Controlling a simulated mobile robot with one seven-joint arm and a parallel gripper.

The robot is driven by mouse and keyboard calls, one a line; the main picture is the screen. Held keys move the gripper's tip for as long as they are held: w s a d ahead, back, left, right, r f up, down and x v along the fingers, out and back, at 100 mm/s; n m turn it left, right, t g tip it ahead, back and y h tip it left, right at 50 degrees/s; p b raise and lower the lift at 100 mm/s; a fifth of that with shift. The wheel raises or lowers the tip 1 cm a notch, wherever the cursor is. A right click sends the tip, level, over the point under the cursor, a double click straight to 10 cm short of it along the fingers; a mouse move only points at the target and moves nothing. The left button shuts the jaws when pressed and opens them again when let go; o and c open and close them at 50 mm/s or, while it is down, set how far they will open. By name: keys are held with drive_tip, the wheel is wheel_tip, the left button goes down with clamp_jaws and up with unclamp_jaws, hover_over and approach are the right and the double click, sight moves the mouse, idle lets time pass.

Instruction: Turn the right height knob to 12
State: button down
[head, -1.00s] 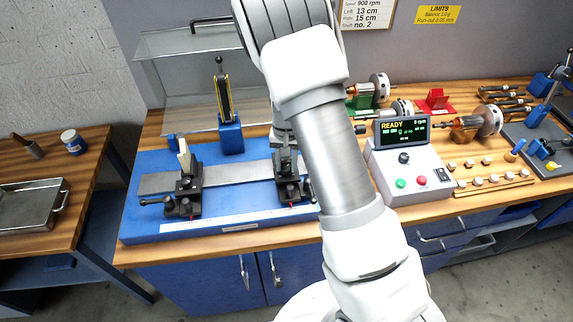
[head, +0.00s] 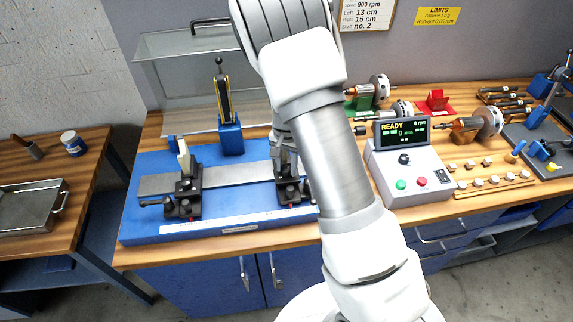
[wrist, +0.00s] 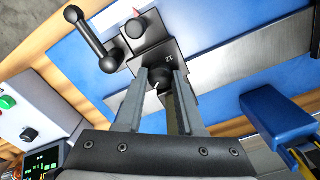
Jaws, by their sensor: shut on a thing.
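The right support (head: 289,190) is a black block on the blue balancing bench, partly hidden behind my arm in the head view. In the wrist view, its black round height knob (wrist: 162,86) sits between the two fingers of my gripper (wrist: 160,80), which is shut on it. A white line shows on the knob. A small white number (wrist: 169,58) on the support beside the knob appears upside down and seems to read 12. The fingers hide the knob's sides. My gripper is mostly hidden in the head view.
The left support (head: 184,192) stands on the same blue bench (head: 140,222). A blue post (head: 231,138) stands behind, between the supports. A control box (head: 405,170) with a READY display is at the right. A lever with ball ends (wrist: 90,40) sticks out from the right support.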

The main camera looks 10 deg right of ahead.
sight(287, 169)
drive_tip(key=c, duration=0.5)
unclamp_jaws()
wheel_tip(287, 169, up, 18)
drive_tip(key=shift+f+b, duration=0.25)
drive_tip(key=shift+b, duration=0.25)
